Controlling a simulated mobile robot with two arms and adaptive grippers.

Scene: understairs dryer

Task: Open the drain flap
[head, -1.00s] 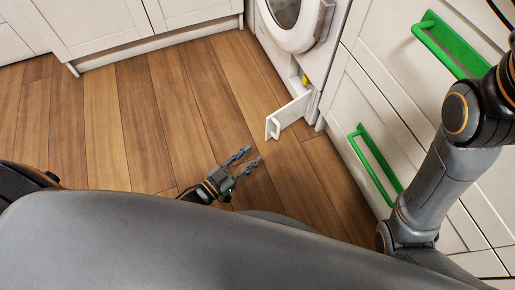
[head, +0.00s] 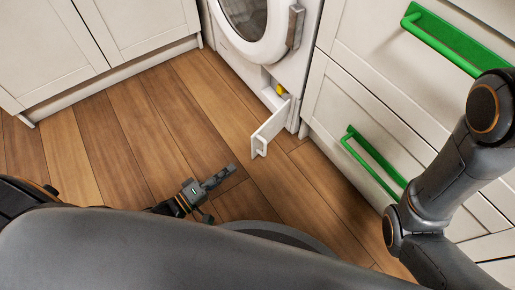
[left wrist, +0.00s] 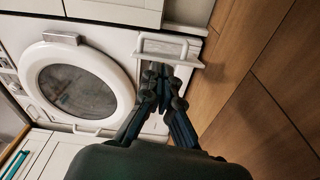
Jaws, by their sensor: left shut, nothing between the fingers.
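The drain flap (head: 270,128) is a white panel at the bottom right corner of the white front-loading machine (head: 252,48). It stands swung out from the machine over the floor, with the opening behind it exposed and a small yellow part (head: 281,90) inside. The left wrist view shows the flap (left wrist: 172,47) with its raised rim, just beyond my fingertips. My left gripper (head: 229,171) is shut and empty, low over the floor, left of and nearer than the flap; it also shows in the left wrist view (left wrist: 164,72). My right gripper is out of view.
White drawers with green handles (head: 375,163) stand close right of the machine, beside my right arm. White cabinets (head: 135,30) line the back left. The wooden floor (head: 130,130) left of the flap is clear.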

